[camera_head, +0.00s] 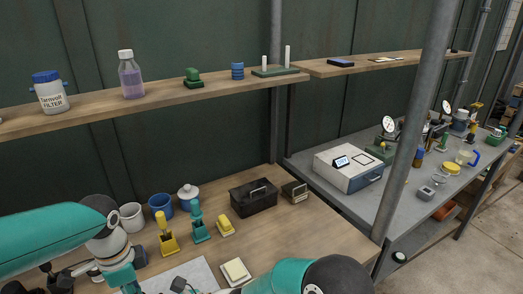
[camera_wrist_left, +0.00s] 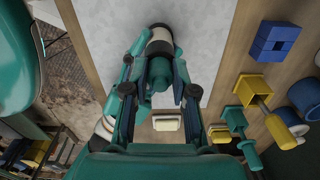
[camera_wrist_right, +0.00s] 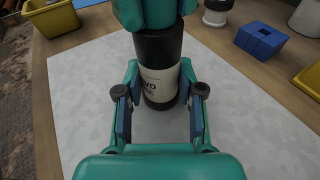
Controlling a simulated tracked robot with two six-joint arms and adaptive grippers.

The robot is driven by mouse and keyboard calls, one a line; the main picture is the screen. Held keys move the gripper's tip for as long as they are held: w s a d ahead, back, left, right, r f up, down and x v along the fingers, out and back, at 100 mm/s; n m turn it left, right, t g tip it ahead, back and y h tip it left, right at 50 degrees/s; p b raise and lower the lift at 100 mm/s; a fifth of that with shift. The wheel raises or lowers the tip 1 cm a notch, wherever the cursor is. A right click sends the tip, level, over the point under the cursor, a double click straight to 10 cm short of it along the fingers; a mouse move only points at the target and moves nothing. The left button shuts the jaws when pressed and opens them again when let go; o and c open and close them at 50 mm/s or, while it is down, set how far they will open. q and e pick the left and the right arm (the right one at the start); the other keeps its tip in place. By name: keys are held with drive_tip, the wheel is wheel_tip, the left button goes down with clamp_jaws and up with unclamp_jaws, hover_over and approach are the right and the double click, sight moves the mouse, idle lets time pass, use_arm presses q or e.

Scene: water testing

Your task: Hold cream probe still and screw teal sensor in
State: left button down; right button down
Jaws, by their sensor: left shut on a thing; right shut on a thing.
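In the right wrist view, the cream probe (camera_wrist_right: 158,88), a cylinder with a dark collar and dark lower end, stands between the fingers of my right gripper (camera_wrist_right: 160,97), which is shut on it. A rounded teal part, cut off by the picture's top edge, sits above the collar. In the left wrist view, my left gripper (camera_wrist_left: 154,88) is shut on the teal sensor (camera_wrist_left: 159,74), which is in line with the probe's dark and cream body (camera_wrist_left: 158,36). Whether the thread is engaged is hidden. In the head view, my left gripper is only partly visible at the bottom.
A pale mat (camera_wrist_right: 90,95) lies beneath the probe on the wooden bench. A blue block (camera_wrist_right: 260,40) and yellow bin (camera_wrist_right: 52,18) lie beyond it. A yellow stand (camera_head: 167,240), teal stand (camera_head: 199,225), mugs and black toolbox (camera_head: 254,198) stand towards the back.

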use_arm(q)
drive_tip(key=shift+m, duration=0.4)
drive_tip(key=m, duration=0.5)
drive_tip(key=c, duration=1.2)
unclamp_jaws()
drive_tip(key=shift+c, duration=0.2)
drive_tip(key=shift+r, duration=1.5)
